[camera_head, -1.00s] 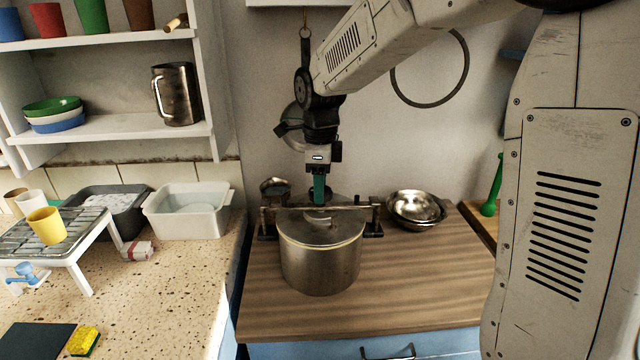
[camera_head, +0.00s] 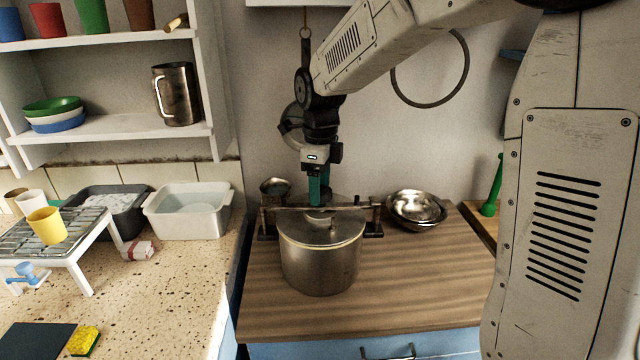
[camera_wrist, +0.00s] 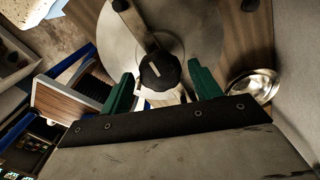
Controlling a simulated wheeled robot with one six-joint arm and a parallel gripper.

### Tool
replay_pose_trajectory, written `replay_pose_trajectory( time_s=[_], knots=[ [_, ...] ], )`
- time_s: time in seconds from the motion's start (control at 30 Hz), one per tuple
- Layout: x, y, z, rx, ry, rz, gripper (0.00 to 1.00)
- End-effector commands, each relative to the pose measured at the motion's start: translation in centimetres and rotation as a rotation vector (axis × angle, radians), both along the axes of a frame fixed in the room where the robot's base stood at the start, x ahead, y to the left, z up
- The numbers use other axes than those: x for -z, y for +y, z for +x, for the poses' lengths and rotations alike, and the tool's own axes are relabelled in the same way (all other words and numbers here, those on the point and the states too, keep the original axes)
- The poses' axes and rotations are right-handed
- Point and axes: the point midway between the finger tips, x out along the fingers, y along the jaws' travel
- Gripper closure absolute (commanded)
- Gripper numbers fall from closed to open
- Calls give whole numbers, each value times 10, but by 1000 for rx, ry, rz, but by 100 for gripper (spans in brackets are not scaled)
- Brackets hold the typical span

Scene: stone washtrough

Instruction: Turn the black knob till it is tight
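The black knob (camera_wrist: 160,72) shows in the wrist view, with a pale mark on its face. It sits on a metal bar (camera_wrist: 135,22) that crosses the lid of a steel pot (camera_head: 320,265). In the head view the knob is hard to make out behind my fingers. My gripper (camera_head: 318,202) points down over the lid's middle. In the wrist view its green fingers (camera_wrist: 163,80) are apart, one on each side of the knob, with a visible gap to it. The gripper holds nothing.
The pot stands on a wooden worktop (camera_head: 430,285). Steel bowls (camera_head: 416,208) stand right of it. A white tub (camera_head: 188,212) and a drying rack (camera_head: 65,238) are on the speckled counter at left. The worktop is clear in front.

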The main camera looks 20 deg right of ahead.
Motion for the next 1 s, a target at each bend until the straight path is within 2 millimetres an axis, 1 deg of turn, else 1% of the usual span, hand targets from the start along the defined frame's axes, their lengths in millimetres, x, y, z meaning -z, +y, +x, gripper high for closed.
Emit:
replay_pose_trajectory(
  time_s=[0.27, 0.37, 0.47, 0.6, 0.73, 0.87, 1.0],
  knots=[
    [0, 0, 0, -1, 0, 0, 31],
    [-5, 0, 0, -1, -1, 0, 31],
    [-19, 0, 1, -1, -4, 0, 31],
    [-44, 0, 1, -1, -4, 1, 31],
    [-64, 0, 1, -1, -3, 0, 31],
    [-75, 0, 0, -1, -1, 0, 31],
    [-78, 0, 0, -1, 0, 0, 31]
  ],
)
